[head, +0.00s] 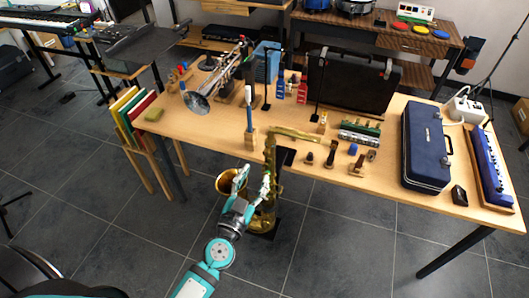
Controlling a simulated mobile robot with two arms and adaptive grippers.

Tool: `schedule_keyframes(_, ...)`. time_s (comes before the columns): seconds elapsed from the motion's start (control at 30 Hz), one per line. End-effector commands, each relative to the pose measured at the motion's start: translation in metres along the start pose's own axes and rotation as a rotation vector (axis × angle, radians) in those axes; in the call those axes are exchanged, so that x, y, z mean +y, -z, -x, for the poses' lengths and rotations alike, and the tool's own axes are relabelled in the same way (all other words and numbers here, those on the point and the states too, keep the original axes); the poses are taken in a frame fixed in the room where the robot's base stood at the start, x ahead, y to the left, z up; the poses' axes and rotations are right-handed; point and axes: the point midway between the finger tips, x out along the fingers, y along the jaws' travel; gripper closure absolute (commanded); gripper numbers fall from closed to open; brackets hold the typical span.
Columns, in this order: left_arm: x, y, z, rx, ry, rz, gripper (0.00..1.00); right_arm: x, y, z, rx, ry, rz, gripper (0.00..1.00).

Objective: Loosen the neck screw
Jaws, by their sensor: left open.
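A gold saxophone (270,158) stands upright on a dark stand in front of the table's near edge. Its bell (226,183) opens toward the left. A gold curved piece that looks like the neck (296,134) extends right from the top of the body, over the tabletop. The neck screw is too small to make out. My left gripper (240,178) is open in front of the saxophone, between the bell and the body tube, below the neck. Whether it touches the saxophone cannot be told. My right gripper is not in view.
The wooden table (202,131) holds a trumpet (205,95), a black case (350,82), a blue case (425,147) and several small parts. A rack of colored books (130,108) stands at the table's left end. Open floor lies left of the saxophone.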

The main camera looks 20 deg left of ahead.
Motion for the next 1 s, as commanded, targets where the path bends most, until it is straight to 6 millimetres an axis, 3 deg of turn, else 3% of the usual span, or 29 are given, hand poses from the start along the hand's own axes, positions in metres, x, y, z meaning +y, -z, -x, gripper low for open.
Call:
schedule_keyframes(0.2, -0.001, 0.002, -0.048, 0.003, 0.001, 0.000, 0.57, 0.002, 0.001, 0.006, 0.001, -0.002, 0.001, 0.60)
schedule_keyframes(0.4, 0.000, 0.000, -0.076, 0.001, 0.001, -0.001, 0.57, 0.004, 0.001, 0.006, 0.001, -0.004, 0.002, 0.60)
schedule_keyframes(0.83, 0.000, 0.000, -0.086, 0.000, 0.000, 0.000, 0.57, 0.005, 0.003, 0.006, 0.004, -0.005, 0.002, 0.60)
schedule_keyframes(1.0, 0.000, 0.000, -0.086, 0.000, 0.000, 0.000, 0.78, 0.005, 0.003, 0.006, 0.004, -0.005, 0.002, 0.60)
